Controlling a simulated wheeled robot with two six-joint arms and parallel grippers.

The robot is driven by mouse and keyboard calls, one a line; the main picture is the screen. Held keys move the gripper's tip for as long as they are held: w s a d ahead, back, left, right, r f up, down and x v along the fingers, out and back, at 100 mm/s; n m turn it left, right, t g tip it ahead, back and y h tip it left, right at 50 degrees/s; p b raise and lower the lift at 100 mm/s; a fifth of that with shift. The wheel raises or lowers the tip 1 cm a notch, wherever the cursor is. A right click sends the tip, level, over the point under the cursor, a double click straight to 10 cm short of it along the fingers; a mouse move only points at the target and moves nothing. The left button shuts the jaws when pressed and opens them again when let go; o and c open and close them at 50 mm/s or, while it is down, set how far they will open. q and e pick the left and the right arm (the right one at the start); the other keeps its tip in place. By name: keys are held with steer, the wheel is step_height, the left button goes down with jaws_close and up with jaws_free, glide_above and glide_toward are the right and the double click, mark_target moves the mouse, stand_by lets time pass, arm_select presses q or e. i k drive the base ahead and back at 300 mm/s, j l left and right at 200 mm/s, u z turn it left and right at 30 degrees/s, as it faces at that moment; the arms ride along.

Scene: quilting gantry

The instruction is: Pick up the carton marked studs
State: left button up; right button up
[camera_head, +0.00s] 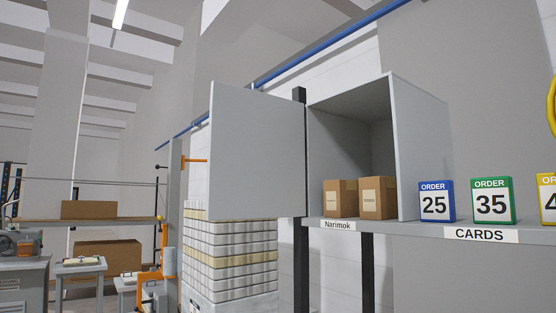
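Two small brown cartons stand side by side inside an open grey cabinet, the left carton (333,186) and the right carton (370,184). Each has a pale label on its front, too small to read, so I cannot tell which one is marked studs. A longer brown carton (89,210) lies on a shelf at the far left, and a larger brown box (108,256) is below it. I see no readable marking on either. Neither of my grippers is in view.
The cabinet door (257,152) stands open to the left. The shelf front bears a "Narimok" label (337,225) and a "CARDS" label (480,234). Order cards 25 (433,203) and 35 (491,200) stand right of the cabinet. A white-and-cream stack (230,258) is below the door.

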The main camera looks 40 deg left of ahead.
mark_target(378, 196)
steer(key=i+j+z, duration=0.25)
steer(key=j+z, duration=0.25)
steer(key=j, duration=1.55)
steer(key=j+z, duration=0.5)
steer(key=j, duration=1.55)
steer(key=l, duration=0.3)
steer(key=k+l, duration=0.1)
steer(key=l, duration=0.2)
